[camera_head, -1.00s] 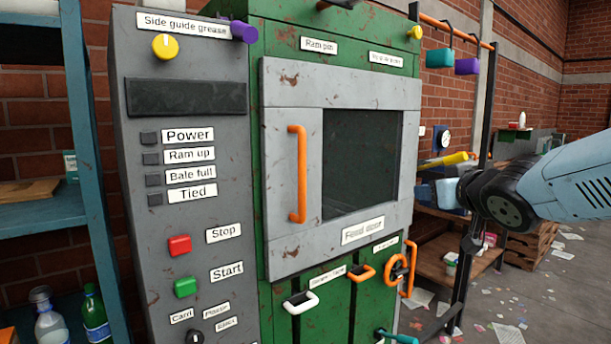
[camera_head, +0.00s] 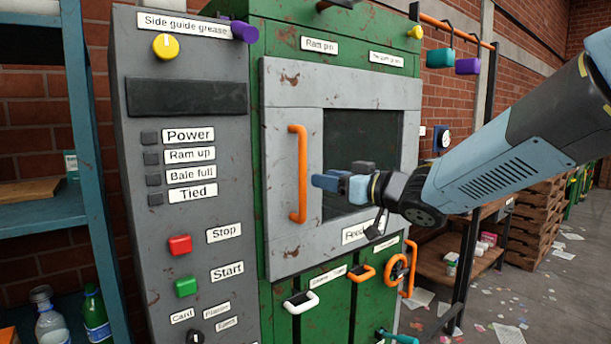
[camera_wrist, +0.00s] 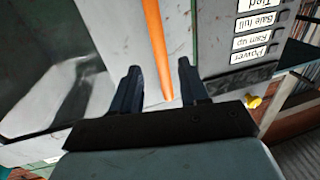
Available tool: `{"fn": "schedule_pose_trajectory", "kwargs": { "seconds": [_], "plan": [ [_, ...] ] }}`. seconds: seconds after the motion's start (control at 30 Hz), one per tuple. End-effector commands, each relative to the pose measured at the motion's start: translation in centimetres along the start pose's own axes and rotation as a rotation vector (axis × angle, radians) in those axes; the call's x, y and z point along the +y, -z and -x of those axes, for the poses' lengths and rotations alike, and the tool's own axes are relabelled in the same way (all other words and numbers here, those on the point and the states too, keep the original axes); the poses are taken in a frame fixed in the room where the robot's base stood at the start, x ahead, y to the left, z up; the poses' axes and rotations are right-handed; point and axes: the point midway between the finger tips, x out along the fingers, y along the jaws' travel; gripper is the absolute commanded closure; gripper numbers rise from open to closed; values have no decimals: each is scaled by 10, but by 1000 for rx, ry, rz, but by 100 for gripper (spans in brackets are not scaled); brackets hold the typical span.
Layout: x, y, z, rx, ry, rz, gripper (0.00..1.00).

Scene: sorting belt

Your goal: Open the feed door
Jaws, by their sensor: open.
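The feed door (camera_head: 284,240) is a grey metal frame with a dark window, closed on the green machine. Its label is partly hidden behind my arm in the head view. Its orange vertical bar handle (camera_head: 297,175) is on the left side of the frame. My gripper (camera_head: 325,181) is open in front of the door, just right of the handle and apart from it. In the wrist view the orange handle (camera_wrist: 157,45) runs between the lines of the two dark fingers of my gripper (camera_wrist: 158,78), ahead of them. Nothing is held.
A grey control panel (camera_head: 188,100) with Stop and Start buttons stands left of the door. Below the door are a white handle (camera_head: 300,303), an orange handle (camera_head: 362,273) and an orange wheel (camera_head: 398,268). A blue shelf (camera_head: 40,212) stands at the far left.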

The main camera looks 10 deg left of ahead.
Motion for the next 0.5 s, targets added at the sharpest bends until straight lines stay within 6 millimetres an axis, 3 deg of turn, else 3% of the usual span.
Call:
{"fn": "schedule_pose_trajectory", "kwargs": {
  "seconds": [0.3, 0.5],
  "plan": [
    [-1, 0, -55, -1, 2, 0, 56],
    [0, 0, -75, 0, 1, 1, 56]
  ]
}}
